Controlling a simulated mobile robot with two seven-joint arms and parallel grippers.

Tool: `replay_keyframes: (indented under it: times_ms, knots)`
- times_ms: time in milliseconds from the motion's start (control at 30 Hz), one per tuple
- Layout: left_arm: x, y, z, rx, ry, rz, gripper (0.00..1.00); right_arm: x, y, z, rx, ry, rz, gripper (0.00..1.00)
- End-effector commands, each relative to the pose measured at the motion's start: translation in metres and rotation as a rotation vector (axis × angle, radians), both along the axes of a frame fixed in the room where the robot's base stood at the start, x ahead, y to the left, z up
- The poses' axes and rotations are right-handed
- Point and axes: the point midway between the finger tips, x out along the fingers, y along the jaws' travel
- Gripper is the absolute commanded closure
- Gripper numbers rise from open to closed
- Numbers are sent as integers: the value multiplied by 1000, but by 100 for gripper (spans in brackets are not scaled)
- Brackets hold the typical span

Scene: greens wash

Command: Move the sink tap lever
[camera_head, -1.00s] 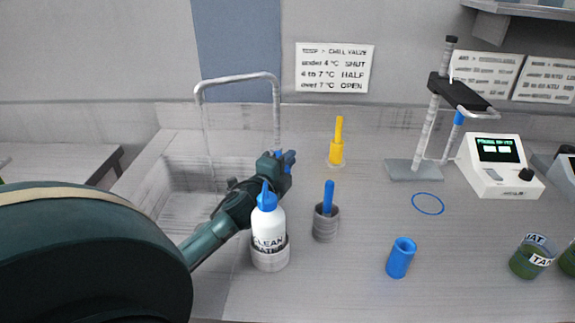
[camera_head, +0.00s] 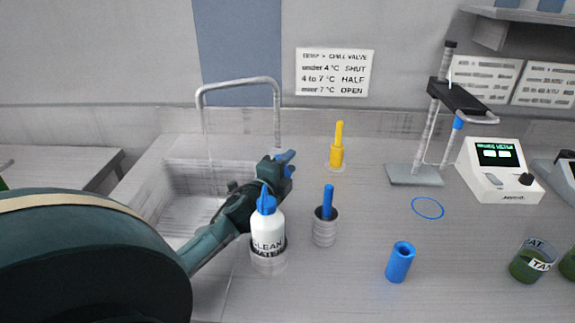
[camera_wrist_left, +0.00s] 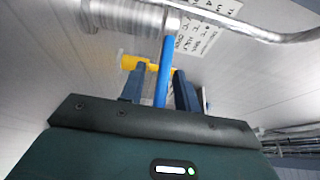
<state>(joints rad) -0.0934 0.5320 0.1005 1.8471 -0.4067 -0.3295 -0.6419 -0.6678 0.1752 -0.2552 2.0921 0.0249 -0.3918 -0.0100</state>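The sink tap is a grey arched pipe (camera_head: 277,115) at the sink's right rear edge. Its blue lever (camera_wrist_left: 164,72) shows in the left wrist view, running from the metal tap body (camera_wrist_left: 130,18) down between my two blue fingers. My left gripper (camera_head: 289,162) is beside the tap's base in the head view; it also shows in the left wrist view (camera_wrist_left: 160,75). Its fingers are apart, one on each side of the lever, with a narrow gap visible on the left. In the head view my gripper hides the lever and tap base. My right gripper is out of view.
A clean-water bottle (camera_head: 267,230) stands in a holder close in front of my left forearm. A blue-handled tool in a grey cup (camera_head: 325,228), a yellow valve handle (camera_head: 337,148) and a blue cylinder (camera_head: 399,262) stand to the right. The sink basin (camera_head: 190,185) is left.

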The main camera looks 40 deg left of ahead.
Motion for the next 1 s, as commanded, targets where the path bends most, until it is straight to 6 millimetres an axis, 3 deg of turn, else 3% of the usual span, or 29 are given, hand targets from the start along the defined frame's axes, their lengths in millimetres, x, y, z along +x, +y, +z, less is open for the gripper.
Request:
replay_keyframes:
  times_ms: [167,500,900,1000]
  knots:
    - [-15,-3,-2,-1,3,0,68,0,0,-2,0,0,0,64]
    - [-64,-14,-2,-1,2,0,68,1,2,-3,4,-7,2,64]
    - [-73,-15,0,0,0,1,68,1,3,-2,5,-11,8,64]
    - [-73,-15,0,12,-2,-4,76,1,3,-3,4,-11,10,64]
